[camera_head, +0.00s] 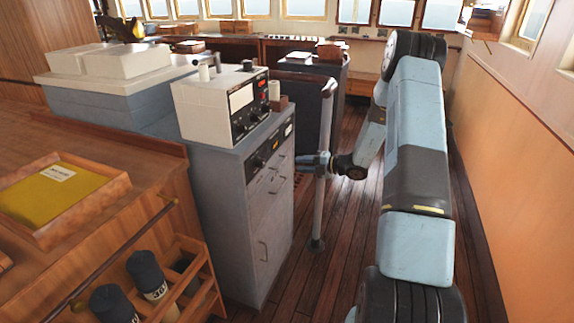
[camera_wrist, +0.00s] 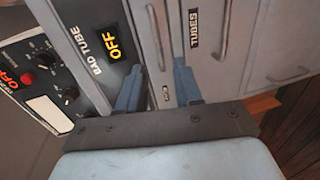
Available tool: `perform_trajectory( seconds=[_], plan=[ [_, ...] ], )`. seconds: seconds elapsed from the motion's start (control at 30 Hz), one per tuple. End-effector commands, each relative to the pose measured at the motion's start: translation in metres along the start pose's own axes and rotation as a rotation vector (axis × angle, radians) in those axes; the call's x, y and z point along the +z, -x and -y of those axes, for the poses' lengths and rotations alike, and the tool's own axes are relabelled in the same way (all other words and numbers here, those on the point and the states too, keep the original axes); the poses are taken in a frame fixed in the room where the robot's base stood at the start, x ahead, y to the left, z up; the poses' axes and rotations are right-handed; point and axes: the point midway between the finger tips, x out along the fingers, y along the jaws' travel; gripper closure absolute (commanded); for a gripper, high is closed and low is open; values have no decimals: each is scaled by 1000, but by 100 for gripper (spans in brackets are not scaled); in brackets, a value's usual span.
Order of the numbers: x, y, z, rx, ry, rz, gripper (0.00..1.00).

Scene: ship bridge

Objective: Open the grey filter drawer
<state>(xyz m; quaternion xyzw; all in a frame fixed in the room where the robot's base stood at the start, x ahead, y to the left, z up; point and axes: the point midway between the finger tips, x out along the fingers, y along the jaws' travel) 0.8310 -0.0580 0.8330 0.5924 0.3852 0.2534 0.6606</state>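A grey cabinet (camera_head: 225,215) stands left of my arm, with drawers on its right-hand face; they look shut. In the wrist view, the drawer beside the black panel has a slim metal handle (camera_wrist: 155,38) and a small label (camera_wrist: 166,94) I cannot read. I take it for the filter drawer. Contact cannot be told.
A vertical grey pole (camera_head: 320,205) stands by my gripper. A white instrument box (camera_head: 220,103) sits on the cabinet. A wooden bottle rack (camera_head: 195,270) and a desk with a yellow-lined tray (camera_head: 60,195) are at left.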

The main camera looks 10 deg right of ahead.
Motion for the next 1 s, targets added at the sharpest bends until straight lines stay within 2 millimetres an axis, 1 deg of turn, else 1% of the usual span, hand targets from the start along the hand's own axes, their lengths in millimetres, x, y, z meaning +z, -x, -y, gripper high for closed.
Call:
perform_trajectory(
  seconds=[0.03, 0.2, 0.33, 0.5, 0.63, 0.9, 1.0],
  plan=[
    [0, -10, 0, 1, 1, -2, 65],
    [-1, -40, 0, 0, 2, -3, 65],
    [0, -58, 0, 1, 2, -2, 65],
    [0, -74, 0, 0, 1, 0, 65],
    [0, -79, 0, 0, 1, 0, 65],
    [0, -79, 0, 0, 1, 0, 65],
    [1, -79, 0, 0, 1, 0, 74]
  ],
)
